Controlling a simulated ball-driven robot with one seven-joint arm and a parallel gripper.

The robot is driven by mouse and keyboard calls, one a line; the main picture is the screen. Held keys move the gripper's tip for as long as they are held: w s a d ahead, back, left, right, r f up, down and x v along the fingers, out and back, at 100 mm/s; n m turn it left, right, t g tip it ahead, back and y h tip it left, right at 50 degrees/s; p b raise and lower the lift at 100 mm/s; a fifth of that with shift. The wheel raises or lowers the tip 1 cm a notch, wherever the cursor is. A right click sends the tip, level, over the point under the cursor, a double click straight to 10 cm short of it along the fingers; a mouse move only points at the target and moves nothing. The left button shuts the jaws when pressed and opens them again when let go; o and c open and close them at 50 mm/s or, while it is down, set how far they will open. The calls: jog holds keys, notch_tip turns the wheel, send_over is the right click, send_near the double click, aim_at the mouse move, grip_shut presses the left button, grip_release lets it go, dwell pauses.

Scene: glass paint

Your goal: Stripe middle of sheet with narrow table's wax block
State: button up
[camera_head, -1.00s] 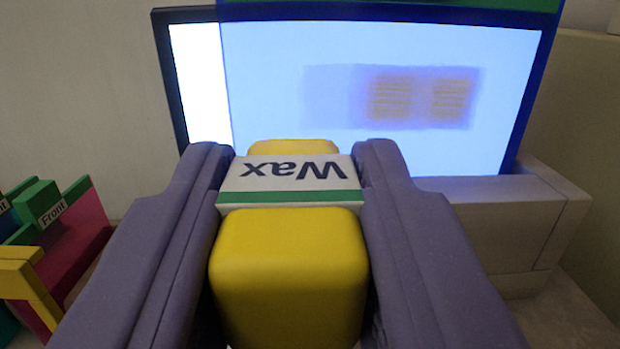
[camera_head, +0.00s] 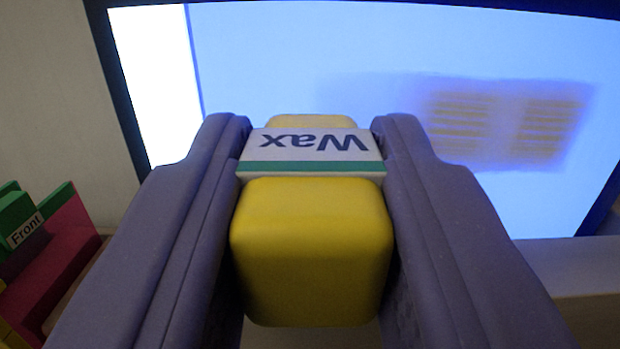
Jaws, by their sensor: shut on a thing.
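The wax block (camera_head: 312,250) is yellow with a white and green band reading "Wax", upside down in the picture. My gripper (camera_head: 312,145) is shut on it, one grey finger on each side of the band. Behind it is the bluish, glowing sheet (camera_head: 270,60) in a dark frame (camera_head: 120,100). The sheet bears a hazy purple patch (camera_head: 395,100) with two sets of yellow-brown stripes (camera_head: 461,122), right of the block. The block's far end overlaps the sheet's lower part in the picture; I cannot tell whether it touches.
A bright white strip (camera_head: 150,80) runs along the sheet's left side. At the lower left are green blocks, one with a "Front" label (camera_head: 24,230), and a dark red piece (camera_head: 50,265). A pale ledge (camera_head: 575,268) lies below the frame at the right.

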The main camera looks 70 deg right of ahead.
aim_at(308, 277)
jog(key=shift+x, duration=1)
dwell(0.4)
jog(key=shift+s+d, duration=0.25)
jog(key=shift+s, duration=0.35)
jog(key=shift+s+d, duration=0.25)
jog(key=shift+s, duration=0.4)
jog(key=shift+s+d, duration=0.25)
jog(key=shift+s, duration=0.35)
jog(key=shift+w+a, duration=0.25)
jog(key=shift+w, duration=0.4)
jog(key=shift+w+a, duration=0.25)
jog(key=shift+w, duration=0.35)
jog(key=shift+w+a, duration=0.2)
jog(key=shift+w, duration=0.45)
jog(key=shift+a, duration=0.15)
jog(key=shift+r+p+v, duration=0.15)
jog(key=shift+p+v, duration=0.1)
jog(key=shift+v, duration=1.15)
jog(key=shift+r+p+v, duration=0.2)
jog(key=shift+v, duration=1.2)
jog(key=shift+s+a+f, duration=0.1)
jog(key=shift+s+f, duration=0.05)
jog(key=shift+v, duration=1.4)
